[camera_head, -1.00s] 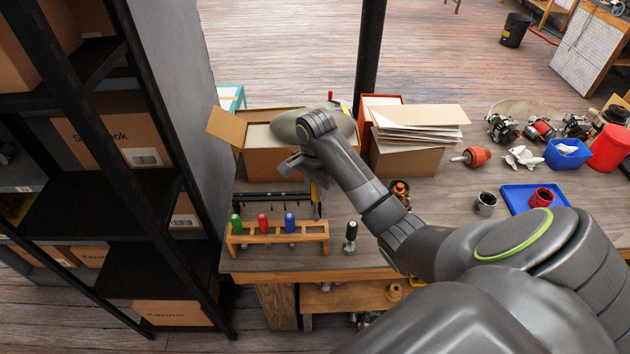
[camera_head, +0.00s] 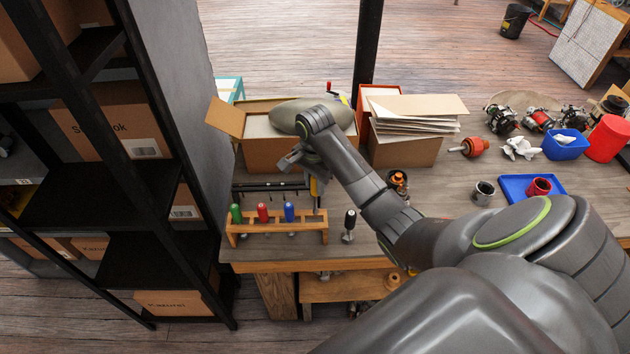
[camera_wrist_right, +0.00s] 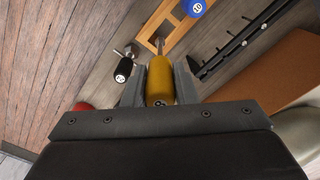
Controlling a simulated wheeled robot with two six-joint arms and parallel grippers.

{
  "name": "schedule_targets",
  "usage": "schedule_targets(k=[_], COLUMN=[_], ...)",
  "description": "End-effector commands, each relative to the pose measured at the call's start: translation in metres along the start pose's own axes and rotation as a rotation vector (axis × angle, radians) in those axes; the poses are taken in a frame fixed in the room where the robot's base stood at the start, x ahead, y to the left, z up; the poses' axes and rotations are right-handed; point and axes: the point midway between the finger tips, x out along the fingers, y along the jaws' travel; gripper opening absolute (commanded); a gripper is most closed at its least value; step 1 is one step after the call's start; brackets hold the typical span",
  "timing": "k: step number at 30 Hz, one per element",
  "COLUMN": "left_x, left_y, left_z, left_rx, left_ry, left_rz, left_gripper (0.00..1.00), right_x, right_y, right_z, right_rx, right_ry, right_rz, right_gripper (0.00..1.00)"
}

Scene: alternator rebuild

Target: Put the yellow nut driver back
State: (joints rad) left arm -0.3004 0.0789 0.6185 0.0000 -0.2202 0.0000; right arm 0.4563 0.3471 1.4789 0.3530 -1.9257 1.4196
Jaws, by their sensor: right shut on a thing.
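My right gripper (camera_head: 315,176) is shut on the yellow nut driver (camera_head: 314,187). In the right wrist view the yellow handle (camera_wrist_right: 160,80) sits between the two fingers, with its metal shaft pointing toward the end of the wooden rack (camera_wrist_right: 158,28). In the head view the rack (camera_head: 256,228) stands near the table's front edge, with the driver above its right end. Whether the shaft tip is in a hole cannot be told. Green (camera_head: 236,213), red (camera_head: 262,212) and blue (camera_head: 289,211) drivers stand upright in the rack. My left gripper is out of view.
A black shelf unit (camera_head: 150,200) is close on the left.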

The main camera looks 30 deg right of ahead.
Motion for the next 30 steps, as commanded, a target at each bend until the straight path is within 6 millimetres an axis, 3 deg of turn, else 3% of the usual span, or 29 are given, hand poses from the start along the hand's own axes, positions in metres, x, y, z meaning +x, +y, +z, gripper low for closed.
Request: schedule_targets(k=[14, 30], left_x=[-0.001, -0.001], left_y=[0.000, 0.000], left_z=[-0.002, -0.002], left_rx=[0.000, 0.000], left_ry=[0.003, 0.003], left_rz=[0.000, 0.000], left_gripper=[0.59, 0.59], right_x=[0.002, 0.032], right_y=[0.000, 0.001], right_z=[0.002, 0.002], right_rx=[0.000, 0.000], right_ry=[0.000, 0.000], right_rz=[0.000, 0.000], right_gripper=[0.03, 0.03])
